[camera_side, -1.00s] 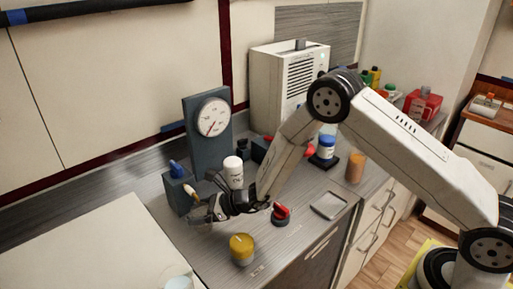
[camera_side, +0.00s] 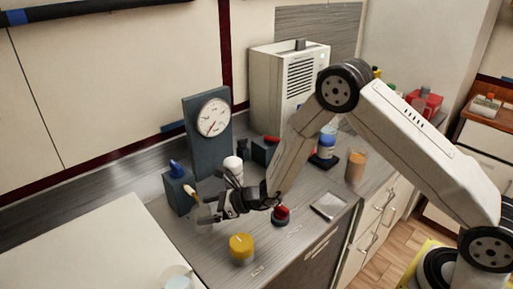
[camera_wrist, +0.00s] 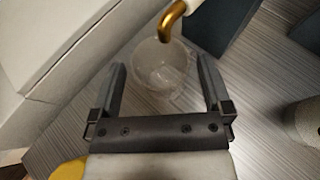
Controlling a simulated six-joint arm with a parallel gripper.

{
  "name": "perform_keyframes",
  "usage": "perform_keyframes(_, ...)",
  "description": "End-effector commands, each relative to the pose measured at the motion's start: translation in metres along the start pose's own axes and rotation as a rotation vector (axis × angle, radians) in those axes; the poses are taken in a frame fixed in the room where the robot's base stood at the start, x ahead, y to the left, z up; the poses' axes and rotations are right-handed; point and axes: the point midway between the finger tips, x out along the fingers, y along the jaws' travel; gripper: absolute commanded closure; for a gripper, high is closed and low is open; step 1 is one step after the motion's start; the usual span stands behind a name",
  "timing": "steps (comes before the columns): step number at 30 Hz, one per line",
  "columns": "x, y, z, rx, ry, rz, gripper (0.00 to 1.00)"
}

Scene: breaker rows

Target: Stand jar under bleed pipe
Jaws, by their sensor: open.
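A clear glass jar (camera_wrist: 158,72) stands upright on the grey counter in the wrist view, between my gripper's two fingers. My gripper (camera_wrist: 161,66) is open, and it also shows in the side view (camera_side: 205,214). The bleed pipe (camera_wrist: 173,18) is a copper elbow, its mouth over the far part of the jar's rim in the wrist view. In the side view the pipe (camera_side: 191,191) comes from a dark block with a blue knob (camera_side: 175,168). The jar is hard to make out there. I cannot tell whether either finger touches it.
A yellow-lidded jar (camera_side: 241,246) stands in front of my gripper. A red-knobbed item (camera_side: 281,214), a white bottle (camera_side: 233,165) and a gauge panel (camera_side: 206,130) stand near my arm. Clear glassware (camera_side: 176,277) is at the bottom edge. A pale raised surface (camera_side: 85,250) lies to the left.

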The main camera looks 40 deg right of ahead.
Motion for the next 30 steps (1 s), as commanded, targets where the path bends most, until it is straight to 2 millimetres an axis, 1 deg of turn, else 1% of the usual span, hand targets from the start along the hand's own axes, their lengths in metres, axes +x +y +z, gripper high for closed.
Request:
perform_keyframes(1,-0.008,-0.001,0.001,0.001,0.000,-0.002,0.00)
perform_keyframes(9,-0.047,-0.001,0.000,0.001,0.001,-0.003,0.00)
perform_keyframes(16,-0.076,-0.001,0.000,0.000,0.000,-0.003,0.00)
perform_keyframes(21,-0.088,-0.001,0.000,-0.001,-0.001,-0.002,0.00)
perform_keyframes(30,-0.091,0.000,0.000,-0.001,-0.001,-0.001,0.00)
